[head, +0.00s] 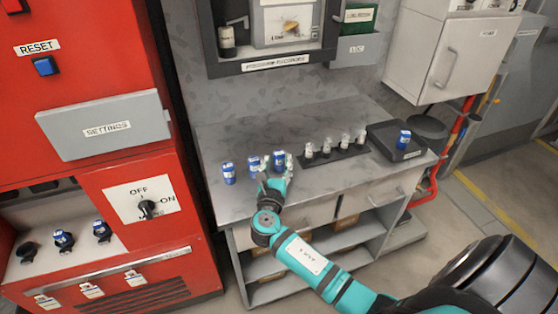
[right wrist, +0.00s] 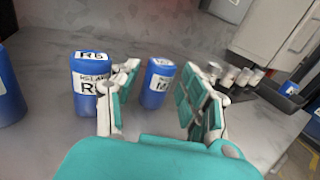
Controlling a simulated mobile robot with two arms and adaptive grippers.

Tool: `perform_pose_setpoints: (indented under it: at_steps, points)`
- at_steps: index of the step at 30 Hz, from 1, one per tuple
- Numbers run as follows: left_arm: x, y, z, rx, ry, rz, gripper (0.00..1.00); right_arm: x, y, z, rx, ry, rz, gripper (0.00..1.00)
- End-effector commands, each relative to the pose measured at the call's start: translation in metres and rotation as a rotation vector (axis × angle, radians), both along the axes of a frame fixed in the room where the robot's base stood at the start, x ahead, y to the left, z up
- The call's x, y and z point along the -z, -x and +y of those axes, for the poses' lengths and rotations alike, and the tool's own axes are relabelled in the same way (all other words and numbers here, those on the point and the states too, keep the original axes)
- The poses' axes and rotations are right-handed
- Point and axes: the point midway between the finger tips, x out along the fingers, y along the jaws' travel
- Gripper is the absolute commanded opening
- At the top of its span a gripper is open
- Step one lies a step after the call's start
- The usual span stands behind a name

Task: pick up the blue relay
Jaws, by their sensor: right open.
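Several blue relays with white labels stand upright on the grey bench (head: 235,205). In the head view they are a left one (head: 228,173), a middle one (head: 253,164) and a right one (head: 279,159), and another is on a black box at the bench's right. My right gripper (head: 276,176) is open and low over the bench, at the right relay. In the right wrist view, one blue relay (right wrist: 157,84) shows between the open fingers (right wrist: 172,88), apart from them. Another relay (right wrist: 88,82) stands just left of the left finger, which partly covers it. My left gripper is out of view.
Several clear-and-white relays (head: 327,147) stand in a dark rack right of my gripper. The black box (head: 385,143) is beyond. The red cabinet (head: 130,180) borders the left. A grey wall panel (head: 290,90) rises behind the bench.

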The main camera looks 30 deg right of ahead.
Motion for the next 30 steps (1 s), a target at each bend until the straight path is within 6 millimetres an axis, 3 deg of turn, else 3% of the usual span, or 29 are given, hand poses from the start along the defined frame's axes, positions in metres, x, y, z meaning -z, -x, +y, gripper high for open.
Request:
perform_pose_setpoints:
  at_steps: [6, 14, 25, 30]
  points:
    - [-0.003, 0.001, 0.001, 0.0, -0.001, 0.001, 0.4, -0.001, -0.022, -0.02, 0.0, 0.001, 0.001, 0.45]
    - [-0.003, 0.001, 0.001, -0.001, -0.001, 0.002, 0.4, -0.001, -0.024, -0.022, 0.0, -0.001, 0.001, 0.45]
    - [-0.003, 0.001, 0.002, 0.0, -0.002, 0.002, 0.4, 0.0, -0.024, -0.022, 0.0, 0.0, 0.001, 0.0]
    - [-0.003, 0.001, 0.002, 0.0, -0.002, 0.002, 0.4, -0.001, -0.024, -0.022, -0.001, -0.001, 0.001, 0.0]
